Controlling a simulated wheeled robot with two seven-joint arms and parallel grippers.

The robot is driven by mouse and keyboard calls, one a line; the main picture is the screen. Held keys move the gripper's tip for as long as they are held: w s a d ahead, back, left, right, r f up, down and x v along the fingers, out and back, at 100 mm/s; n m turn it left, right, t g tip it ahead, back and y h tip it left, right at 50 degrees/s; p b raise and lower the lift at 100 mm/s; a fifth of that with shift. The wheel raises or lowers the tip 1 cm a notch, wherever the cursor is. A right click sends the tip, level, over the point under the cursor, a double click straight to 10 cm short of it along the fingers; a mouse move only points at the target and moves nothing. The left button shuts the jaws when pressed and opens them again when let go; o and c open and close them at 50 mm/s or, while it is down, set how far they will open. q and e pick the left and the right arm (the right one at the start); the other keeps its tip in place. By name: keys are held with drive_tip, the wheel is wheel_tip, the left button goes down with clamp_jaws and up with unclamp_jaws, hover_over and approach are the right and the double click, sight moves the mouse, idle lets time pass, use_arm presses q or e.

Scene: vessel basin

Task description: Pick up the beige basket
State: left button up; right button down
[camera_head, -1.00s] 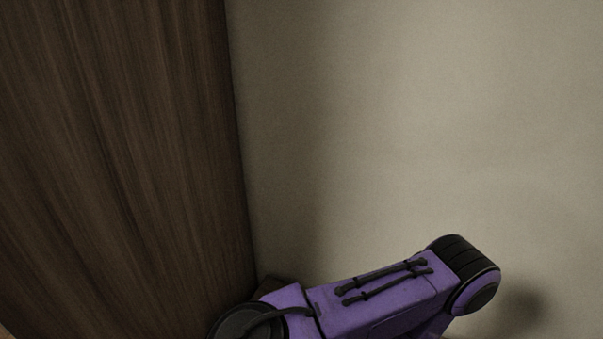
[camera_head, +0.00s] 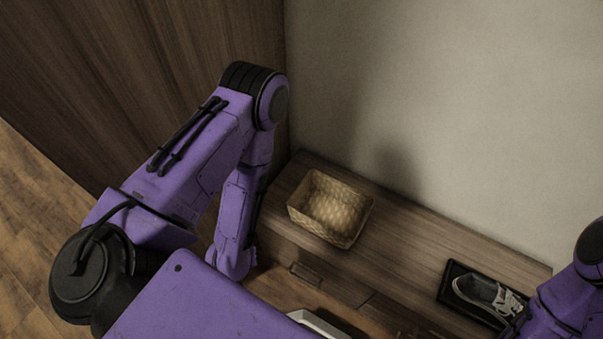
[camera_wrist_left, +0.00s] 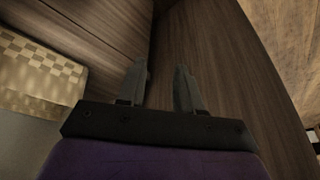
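The beige basket (camera_head: 331,208) is a woven, open-topped box. It stands upright on a low wooden cabinet against the wall, near the cabinet's left end, and looks empty. In the left wrist view part of the basket (camera_wrist_left: 38,72) shows at the left edge. My left gripper (camera_wrist_left: 160,72) is open with nothing between its fingers. The fingers are apart from the basket, to its right in that view. In the head view my left arm is left of the basket and its gripper is hidden. My right arm is at the right edge; its gripper cannot be made out.
The wooden cabinet (camera_head: 400,237) has a front with handles. A black tray (camera_head: 447,294) holding a grey-and-white shoe (camera_head: 487,293) lies on its right part. A tall dark wooden panel (camera_head: 150,60) stands at the left. The cabinet top between basket and tray is clear.

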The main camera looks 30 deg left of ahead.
use_arm(q)
drive_tip(key=w+d+f+n+h+b, duration=0.25)
drive_tip(key=w+d+n, duration=0.2)
drive_tip(key=w, duration=0.35)
drive_tip(key=n+g+h+b, duration=0.2)
drive_tip(key=n+h, duration=0.3)
drive_tip(key=n, duration=0.1)
approach(316, 227)
drive_tip(key=shift+w+d+f+b, duration=0.25)
drive_tip(key=shift+d+f, duration=0.15)
drive_tip(key=shift+f, duration=0.15)
drive_tip(key=shift+w+d+f+b, duration=0.1)
drive_tip(key=shift+w+d+f, duration=0.1)
drive_tip(key=shift+d+f, duration=0.25)
drive_tip(key=x, duration=0.5)
drive_tip(key=shift+s+d+f, duration=0.1)
drive_tip(key=shift+s, duration=0.1)
clamp_jaws()
